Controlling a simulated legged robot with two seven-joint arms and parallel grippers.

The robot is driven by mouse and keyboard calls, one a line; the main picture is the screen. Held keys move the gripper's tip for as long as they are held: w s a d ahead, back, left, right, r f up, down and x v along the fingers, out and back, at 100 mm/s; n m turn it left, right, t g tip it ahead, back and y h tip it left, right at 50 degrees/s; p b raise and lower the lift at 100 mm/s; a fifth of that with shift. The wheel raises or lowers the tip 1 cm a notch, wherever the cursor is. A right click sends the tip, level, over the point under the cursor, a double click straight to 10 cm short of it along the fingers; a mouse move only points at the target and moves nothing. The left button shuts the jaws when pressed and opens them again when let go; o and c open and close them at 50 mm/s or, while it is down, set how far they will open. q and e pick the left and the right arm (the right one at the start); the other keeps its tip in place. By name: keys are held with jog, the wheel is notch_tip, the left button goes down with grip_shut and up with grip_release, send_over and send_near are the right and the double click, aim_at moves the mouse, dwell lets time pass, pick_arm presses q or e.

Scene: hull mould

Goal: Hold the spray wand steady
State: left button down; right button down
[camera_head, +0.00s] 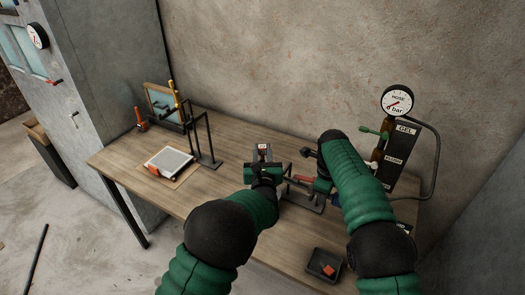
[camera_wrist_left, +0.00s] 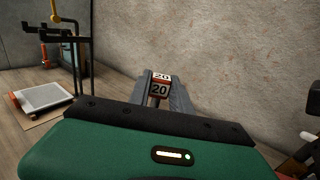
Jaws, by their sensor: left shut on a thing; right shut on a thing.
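My left gripper (camera_head: 263,156) is over the middle of the table, its grey fingers shut on a small red and white block marked 20 (camera_head: 263,147). In the left wrist view the block (camera_wrist_left: 160,88) sits between the two fingertips (camera_wrist_left: 160,96). My right gripper (camera_head: 312,181) is to the right, low by a dark stand (camera_head: 304,202), largely hidden by my own right arm. A red piece (camera_head: 303,179) shows at its jaws. I cannot tell whether this is part of the spray wand, and no whole wand is clearly visible.
A dark panel marked GEL (camera_head: 407,130) with a gauge (camera_head: 397,99) and curved hose stands at the right. A black tray (camera_head: 323,264) holds an orange piece at the front. A black rack (camera_head: 208,145) and grey pad (camera_head: 169,162) are on the left of the wooden table (camera_head: 225,185).

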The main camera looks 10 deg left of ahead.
aim_at(262, 158)
pick_arm(q)
jog(key=shift+f, duration=1.6)
jog(key=c, duration=1.1)
grip_release()
jog(key=v, duration=0.7)
jog(key=shift+s, duration=0.2)
pick_arm(e)
jog(key=c, duration=1.5)
grip_release()
jog(key=shift+r, duration=0.1)
